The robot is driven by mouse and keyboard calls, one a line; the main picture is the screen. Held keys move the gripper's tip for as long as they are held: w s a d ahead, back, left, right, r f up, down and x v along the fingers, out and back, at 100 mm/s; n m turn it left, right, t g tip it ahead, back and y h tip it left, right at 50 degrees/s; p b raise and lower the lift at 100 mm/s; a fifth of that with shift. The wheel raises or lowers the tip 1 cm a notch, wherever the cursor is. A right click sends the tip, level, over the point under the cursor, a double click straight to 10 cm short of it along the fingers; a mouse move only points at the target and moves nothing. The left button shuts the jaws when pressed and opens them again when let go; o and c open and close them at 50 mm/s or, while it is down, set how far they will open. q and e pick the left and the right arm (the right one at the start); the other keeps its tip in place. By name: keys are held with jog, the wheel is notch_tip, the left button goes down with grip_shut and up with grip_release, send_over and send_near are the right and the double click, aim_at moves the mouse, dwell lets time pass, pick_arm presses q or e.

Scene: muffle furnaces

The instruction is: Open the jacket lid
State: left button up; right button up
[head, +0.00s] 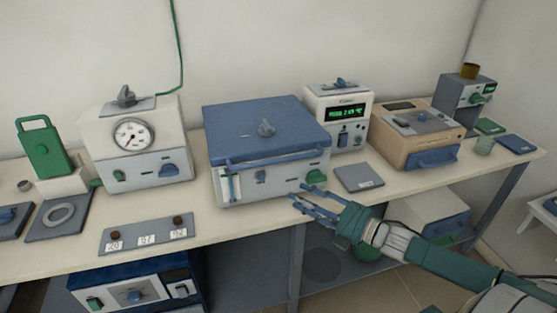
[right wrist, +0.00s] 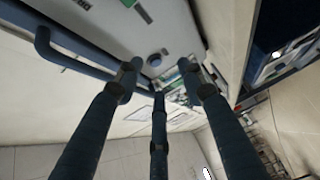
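The jacket lid (head: 235,118) is the flat blue top of the white box-shaped unit (head: 285,188) in the middle of the bench. My left gripper is out of view.
A gauge unit (head: 150,150) stands left of the box. A display unit (head: 340,115) and a tan unit (head: 410,145) stand to its right. A grey plate (head: 358,178) and a numbered panel (head: 148,238) lie on the bench (head: 60,255). The space above the lid is clear.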

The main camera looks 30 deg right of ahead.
aim_at(281, 161)
notch_tip(281, 161, up, 8)
jog(key=d+n+y, duration=0.3)
jog(key=n+y, duration=0.1)
jog(key=n, duration=0.1)
jog(key=x, duration=0.9)
jog(key=shift+a+p, duration=0.15)
jog(key=shift+p, duration=0.25)
jog(key=shift+w+a+f, duration=0.1)
jog(key=shift+w+a, duration=0.3)
jog(key=shift+w, duration=0.15)
grip_shut()
